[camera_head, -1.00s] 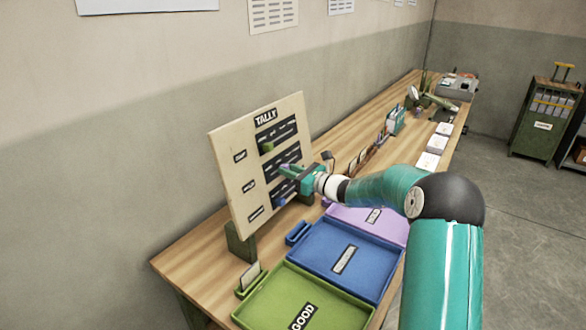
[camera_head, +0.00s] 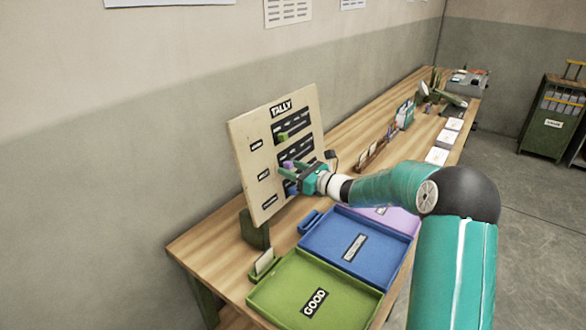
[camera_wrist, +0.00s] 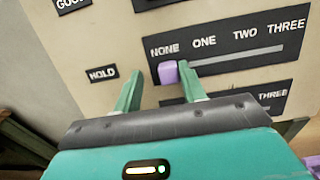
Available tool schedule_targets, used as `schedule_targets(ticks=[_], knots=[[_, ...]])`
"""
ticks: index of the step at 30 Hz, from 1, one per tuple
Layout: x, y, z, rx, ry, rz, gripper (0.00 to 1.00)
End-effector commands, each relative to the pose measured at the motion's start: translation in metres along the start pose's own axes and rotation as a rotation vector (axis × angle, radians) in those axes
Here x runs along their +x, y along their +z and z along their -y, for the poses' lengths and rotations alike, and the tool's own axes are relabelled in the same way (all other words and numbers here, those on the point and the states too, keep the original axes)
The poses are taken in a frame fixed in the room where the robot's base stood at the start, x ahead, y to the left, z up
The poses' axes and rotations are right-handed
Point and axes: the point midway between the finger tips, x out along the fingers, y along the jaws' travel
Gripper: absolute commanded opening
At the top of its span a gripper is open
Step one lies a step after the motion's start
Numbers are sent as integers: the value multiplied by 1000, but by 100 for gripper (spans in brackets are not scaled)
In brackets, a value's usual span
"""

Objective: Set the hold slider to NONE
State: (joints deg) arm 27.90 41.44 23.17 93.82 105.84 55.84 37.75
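The upright tally board (camera_head: 245,165) carries several slider rows. In the wrist view, the purple hold slider (camera_wrist: 168,73) sits at the left end of its slot, below the NONE mark and right of the HOLD label (camera_wrist: 102,75). It also shows in the head view (camera_head: 288,164). My gripper (camera_wrist: 160,68) is open in front of the board, with one finger on each side of the purple slider. The right finger is close against the slider's right edge; I cannot tell if they touch. The left finger stands clear of it. My gripper also shows in the head view (camera_head: 299,175).
A green slider (camera_head: 282,136) sits above and a blue slider (camera_head: 293,190) below. A green tray (camera_head: 280,312), a blue tray (camera_head: 325,262) and a purple tray (camera_head: 399,219) lie on the wooden bench (camera_head: 205,246) below my arm.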

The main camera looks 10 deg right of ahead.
Motion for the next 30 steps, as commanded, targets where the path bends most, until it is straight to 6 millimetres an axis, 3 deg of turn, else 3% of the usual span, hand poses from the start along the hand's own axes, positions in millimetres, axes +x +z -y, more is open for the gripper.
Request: schedule_targets(ticks=[8, 13, 30], knots=[[-1, 2, 1, -3, -5, 1, 42], [-15, 2, 2, -3, -8, 1, 42], [-126, 0, 1, 0, -6, -1, 42]])
